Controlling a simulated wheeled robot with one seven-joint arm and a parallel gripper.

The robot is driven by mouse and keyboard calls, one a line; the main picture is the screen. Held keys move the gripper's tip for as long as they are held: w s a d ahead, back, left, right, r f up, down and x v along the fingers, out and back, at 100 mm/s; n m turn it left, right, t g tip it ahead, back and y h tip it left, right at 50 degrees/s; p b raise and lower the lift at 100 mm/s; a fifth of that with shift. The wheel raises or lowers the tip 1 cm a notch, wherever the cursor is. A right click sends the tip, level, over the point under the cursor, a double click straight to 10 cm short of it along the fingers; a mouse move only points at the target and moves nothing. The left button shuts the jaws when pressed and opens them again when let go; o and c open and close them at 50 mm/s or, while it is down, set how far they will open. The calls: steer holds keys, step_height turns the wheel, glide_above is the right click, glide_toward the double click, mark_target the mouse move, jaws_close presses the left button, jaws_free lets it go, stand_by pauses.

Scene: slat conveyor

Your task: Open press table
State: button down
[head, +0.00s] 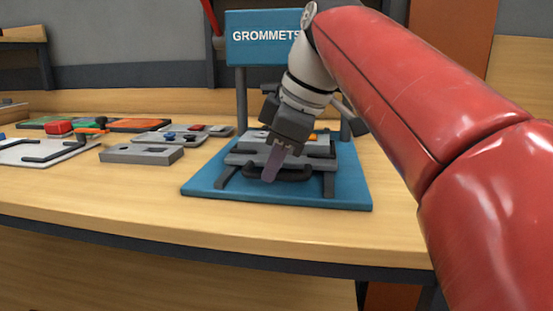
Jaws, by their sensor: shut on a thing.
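The press table is a grey plate (246,159) on dark legs, standing on a blue base (205,186) under a blue sign reading GROMMETS (262,38). A dark handle bar (297,175) runs along the front of the plate. My gripper (270,175) comes down from above, its fingers shut on the left part of this handle. The gripper and wrist hide part of the plate and what lies behind it. A small orange piece (312,137) shows at the back right of the press.
A grey block (141,154) lies left of the blue base. Further left are a white board with dark handles (22,152), a grey tray with small parts (155,137) and a red block (59,127). The wooden table's front strip (130,203) is clear.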

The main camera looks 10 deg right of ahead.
stand_by(0.3)
steer(key=c, duration=1.5)
jaws_free()
steer(key=shift+o, duration=0.2)
steer(key=p+v, duration=0.2)
steer(key=v, duration=0.5)
steer(key=shift+s+r, duration=0.2)
steer(key=shift+r, duration=0.15)
steer(key=shift+d, duration=0.1)
